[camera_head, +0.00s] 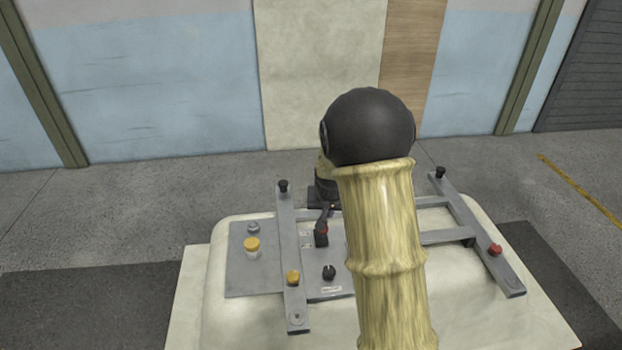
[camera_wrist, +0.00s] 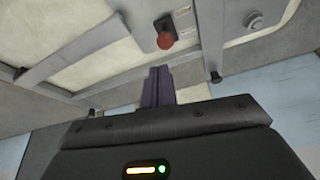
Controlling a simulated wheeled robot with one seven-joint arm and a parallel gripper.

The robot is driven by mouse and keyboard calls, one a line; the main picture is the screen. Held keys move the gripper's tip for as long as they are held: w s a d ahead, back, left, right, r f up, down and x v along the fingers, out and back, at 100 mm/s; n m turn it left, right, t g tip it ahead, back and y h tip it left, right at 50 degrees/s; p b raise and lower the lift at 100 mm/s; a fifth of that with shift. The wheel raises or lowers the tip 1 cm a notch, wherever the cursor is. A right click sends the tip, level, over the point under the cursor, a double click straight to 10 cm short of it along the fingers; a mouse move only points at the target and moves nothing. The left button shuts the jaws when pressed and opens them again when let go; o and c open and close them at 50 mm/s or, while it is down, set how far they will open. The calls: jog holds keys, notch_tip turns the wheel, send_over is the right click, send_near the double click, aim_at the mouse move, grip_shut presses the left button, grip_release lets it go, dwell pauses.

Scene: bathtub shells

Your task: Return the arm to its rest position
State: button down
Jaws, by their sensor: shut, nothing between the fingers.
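My gripper (camera_head: 328,208) shows small and partly hidden behind my arm in the head view, over the middle of the white tub shell (camera_head: 222,226). In the wrist view the dark fingers of my gripper (camera_wrist: 160,72) are together with nothing between them. They are apart from the grey fixture around them as far as I can tell. My arm reaches forward over the shell, with its dark rounded joint high in the middle of the head view.
Grey bars (camera_head: 290,262) and (camera_head: 478,240) cross the shell. Open floor (camera_head: 130,215) lies left.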

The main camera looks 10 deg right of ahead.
jog(key=s+a+r+n, duration=0.1)
jog(key=s+a+r, duration=0.1)
jog(key=s, duration=0.9)
jog(key=s+a+r+n+g+y, duration=0.1)
jog(key=s+a+r+n, duration=0.1)
jog(key=s, duration=1)
jog(key=shift+s+a+r+g, duration=0.3)
jog(key=shift+a, duration=0.15)
